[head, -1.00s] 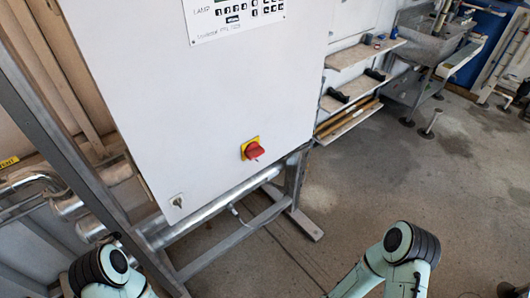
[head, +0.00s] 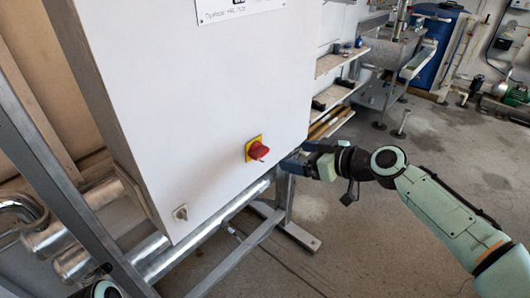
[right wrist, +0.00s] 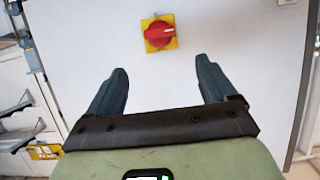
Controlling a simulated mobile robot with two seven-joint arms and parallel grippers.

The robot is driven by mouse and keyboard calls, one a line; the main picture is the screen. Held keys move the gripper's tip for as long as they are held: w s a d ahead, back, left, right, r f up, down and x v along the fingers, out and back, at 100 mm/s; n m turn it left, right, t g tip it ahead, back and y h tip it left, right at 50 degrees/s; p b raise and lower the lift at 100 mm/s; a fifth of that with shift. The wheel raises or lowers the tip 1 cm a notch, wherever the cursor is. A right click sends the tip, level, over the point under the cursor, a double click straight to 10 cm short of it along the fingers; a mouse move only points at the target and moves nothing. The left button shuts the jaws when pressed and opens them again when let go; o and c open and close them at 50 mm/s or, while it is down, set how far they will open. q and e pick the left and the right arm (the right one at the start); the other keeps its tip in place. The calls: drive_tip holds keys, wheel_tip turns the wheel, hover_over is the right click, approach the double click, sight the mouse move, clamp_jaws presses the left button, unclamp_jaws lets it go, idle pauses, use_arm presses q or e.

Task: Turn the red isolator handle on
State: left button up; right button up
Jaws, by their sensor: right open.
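The red isolator handle (head: 258,150) sits on a yellow plate on the front of the white cabinet (head: 210,100), low and towards its right side. In the right wrist view the red handle (right wrist: 158,33) lies roughly crosswise on its yellow plate, beyond the fingertips and between their lines. My right gripper (head: 287,165) is just right of the handle in the head view, apart from it. Its two fingers (right wrist: 160,75) are spread wide with nothing between them. Of my left arm only a small part shows at the bottom left of the head view; its gripper is not seen.
A key switch (head: 181,212) is at the cabinet's lower left. A metal frame and silver pipes (head: 160,262) run below the cabinet. Shelves (head: 333,95) stand behind, to the right. The concrete floor (head: 345,240) at right is mostly clear.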

sight(261, 151)
drive_tip(key=p+x, duration=0.3)
drive_tip(key=x, duration=0.9)
drive_tip(key=shift+w+a+f, duration=0.1)
drive_tip(key=shift+f, duration=0.05)
use_arm(q)
drive_tip(key=r, duration=0.1)
drive_tip(key=s+r, duration=0.1)
drive_tip(key=r, duration=0.1)
drive_tip(key=shift+s+g, duration=0.1)
drive_tip(key=shift+g, duration=0.2)
use_arm(e)
drive_tip(key=c, duration=1.1)
